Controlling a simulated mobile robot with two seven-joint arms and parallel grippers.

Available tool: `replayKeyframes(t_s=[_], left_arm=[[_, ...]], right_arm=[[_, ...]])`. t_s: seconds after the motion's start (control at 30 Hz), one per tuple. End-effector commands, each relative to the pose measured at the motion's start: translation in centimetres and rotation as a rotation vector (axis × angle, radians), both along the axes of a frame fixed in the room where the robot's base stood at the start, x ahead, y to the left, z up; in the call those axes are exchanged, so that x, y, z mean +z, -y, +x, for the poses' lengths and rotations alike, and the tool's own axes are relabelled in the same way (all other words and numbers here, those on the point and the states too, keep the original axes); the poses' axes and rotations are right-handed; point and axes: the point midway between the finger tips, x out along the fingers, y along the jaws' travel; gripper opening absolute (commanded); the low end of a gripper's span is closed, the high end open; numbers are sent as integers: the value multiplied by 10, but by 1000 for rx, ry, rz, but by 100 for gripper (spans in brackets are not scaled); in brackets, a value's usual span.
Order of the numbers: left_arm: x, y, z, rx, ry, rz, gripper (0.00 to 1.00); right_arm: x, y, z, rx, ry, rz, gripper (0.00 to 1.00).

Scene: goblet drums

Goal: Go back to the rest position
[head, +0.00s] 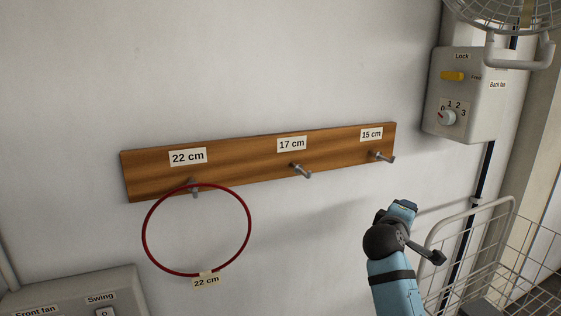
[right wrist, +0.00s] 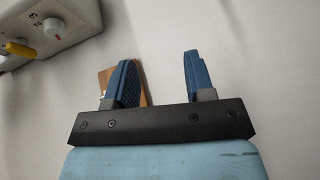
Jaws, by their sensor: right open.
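My right arm comes up from the bottom right in the head view. Its gripper (head: 404,206) is in front of the wall, below and to the right of the 15 cm peg, clear of the board. In the right wrist view the two blue fingers (right wrist: 161,80) stand apart with nothing between them. A wooden board (head: 245,168) with three pegs, labelled 22 cm, 17 cm and 15 cm, is on the wall. A red ring (head: 249,213) tagged 22 cm hangs on the 22 cm peg. My left gripper is not in view.
A wall box (head: 467,90) with a yellow lock lever and dial is at the upper right, under a wire fan cage (head: 500,14). A white wire basket (head: 475,207) stands close right of my right arm. A grey panel (head: 75,295) is at the lower left.

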Motion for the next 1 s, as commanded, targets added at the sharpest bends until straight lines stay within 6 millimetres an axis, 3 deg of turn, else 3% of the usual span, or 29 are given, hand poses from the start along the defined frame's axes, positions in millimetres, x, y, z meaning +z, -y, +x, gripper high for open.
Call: replayKeyframes(t_s=[0.03,0.2,0.37,0.5,0.63,0.8,0.9,1.0], left_arm=[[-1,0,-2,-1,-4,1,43],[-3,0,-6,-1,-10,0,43],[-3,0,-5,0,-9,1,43],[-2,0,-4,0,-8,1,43],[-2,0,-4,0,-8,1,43],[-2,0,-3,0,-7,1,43],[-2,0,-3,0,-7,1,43],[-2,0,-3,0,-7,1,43]], right_arm=[[-44,-3,-10,52,-15,48,49],[-160,-23,-57,209,-29,267,49],[-254,-42,-125,309,-54,526,49],[-319,-60,-200,351,-78,785,49],[-361,-74,-274,343,-97,1031,49],[-387,-86,-347,295,-106,1278,49],[-393,-89,-370,271,-106,1358,49],[-394,-91,-380,258,-104,1395,49]])
